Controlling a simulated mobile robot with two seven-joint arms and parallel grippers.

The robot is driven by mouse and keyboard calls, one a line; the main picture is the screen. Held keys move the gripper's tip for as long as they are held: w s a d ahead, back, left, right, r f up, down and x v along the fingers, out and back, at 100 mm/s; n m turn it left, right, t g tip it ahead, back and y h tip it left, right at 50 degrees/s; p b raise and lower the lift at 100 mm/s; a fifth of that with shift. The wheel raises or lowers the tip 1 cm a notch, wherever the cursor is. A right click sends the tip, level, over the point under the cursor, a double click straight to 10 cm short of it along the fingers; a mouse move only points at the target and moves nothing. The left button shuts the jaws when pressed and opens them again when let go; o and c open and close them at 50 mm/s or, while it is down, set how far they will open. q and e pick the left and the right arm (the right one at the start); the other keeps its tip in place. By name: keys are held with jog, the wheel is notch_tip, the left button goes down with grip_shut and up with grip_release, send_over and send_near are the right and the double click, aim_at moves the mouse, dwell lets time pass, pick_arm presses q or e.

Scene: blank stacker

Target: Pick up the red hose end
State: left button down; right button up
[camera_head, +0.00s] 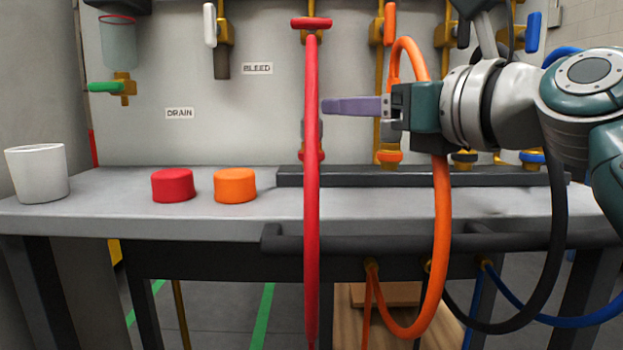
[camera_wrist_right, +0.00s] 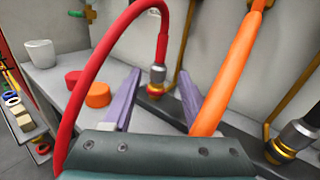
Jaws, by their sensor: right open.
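The red hose (camera_head: 312,220) hangs in a tall arch in front of the panel in the head view. In the right wrist view the red hose (camera_wrist_right: 88,82) curves over and down to its metal end (camera_wrist_right: 157,75), which sits upright at a red-ringed brass fitting. In the head view this end is mostly hidden behind the near strand of hose. My right gripper (camera_head: 328,106) comes in from the right, its purple fingers pointing left at the hose. In the wrist view my right gripper (camera_wrist_right: 159,72) is open, with the hose end seen between its fingertips. My left gripper is not in view.
An orange hose (camera_head: 441,230) hangs close by my right gripper. A red cap (camera_head: 172,186), an orange cap (camera_head: 235,186) and a white cup (camera_head: 37,173) stand on the grey bench (camera_head: 110,208). A dark rail (camera_head: 400,241) runs along the bench front.

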aim_at(315, 108)
jog(key=b+x, duration=0.2)
jog(key=x, duration=0.3)
jog(key=shift+f, duration=0.1)
jog(key=shift+w+a+f+b, duration=0.2)
jog(key=shift+w+b, duration=0.15)
jog(key=shift+b, duration=0.3)
jog(key=b+x, duration=0.2)
jog(key=x, duration=0.1)
pick_arm(q)
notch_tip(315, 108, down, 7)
jog(key=b, duration=0.1)
pick_arm(e)
jog(key=shift+w+a+r, duration=0.2)
jog(key=shift+w+a, duration=0.15)
jog(key=shift+w, duration=0.25)
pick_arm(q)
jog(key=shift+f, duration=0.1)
pick_arm(e)
jog(key=c, duration=0.6)
grip_shut()
